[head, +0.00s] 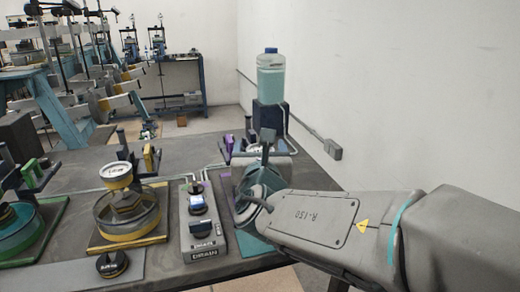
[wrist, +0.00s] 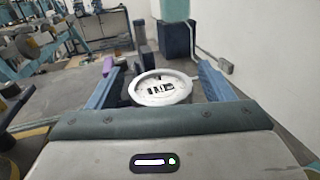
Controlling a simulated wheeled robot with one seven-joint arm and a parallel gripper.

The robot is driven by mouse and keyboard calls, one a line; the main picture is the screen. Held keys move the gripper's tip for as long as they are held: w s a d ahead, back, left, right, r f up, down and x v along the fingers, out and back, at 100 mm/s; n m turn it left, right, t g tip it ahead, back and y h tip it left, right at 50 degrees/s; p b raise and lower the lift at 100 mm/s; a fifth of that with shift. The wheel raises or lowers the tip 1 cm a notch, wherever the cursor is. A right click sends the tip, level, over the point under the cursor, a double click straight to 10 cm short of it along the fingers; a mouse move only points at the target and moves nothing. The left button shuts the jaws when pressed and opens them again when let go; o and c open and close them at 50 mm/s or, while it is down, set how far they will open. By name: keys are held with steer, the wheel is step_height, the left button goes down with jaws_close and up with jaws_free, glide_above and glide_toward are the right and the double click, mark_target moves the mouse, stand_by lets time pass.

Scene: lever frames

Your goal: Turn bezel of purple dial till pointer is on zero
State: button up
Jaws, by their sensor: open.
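A round dial with a pale rim (wrist: 161,88) is in the middle of the wrist view, between the two blue-grey fingers of my gripper (wrist: 160,80). The fingers are open, one on each side of it, and I cannot tell whether they touch the bezel. Its white face shows dark marks, too small to read a pointer or a zero. A purple part (wrist: 107,67) stands just beyond the left finger. In the head view my gripper (head: 264,165) covers most of this dial, and the purple part (head: 228,144) shows to its left.
A bottle of teal liquid (head: 270,78) stands on a dark block behind my gripper. A grey drain box (head: 202,225) is to the left, then a yellow-based dial stand (head: 128,215) and a green one (head: 18,228). A white wall (head: 400,90) closes the right side.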

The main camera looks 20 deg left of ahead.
steer(key=c, duration=1)
steer(key=shift+r+m+h+p, duration=0.15)
steer(key=shift+m+h+p, duration=0.25)
steer(key=shift+h, duration=0.2)
steer(key=shift+m+t+h+p, duration=0.45)
steer(key=shift+m+h, duration=0.45)
steer(key=shift+h, duration=0.5)
steer(key=o, duration=1)
steer(key=s+d, duration=0.1)
steer(key=s, duration=1.3)
steer(key=shift+p, duration=0.3)
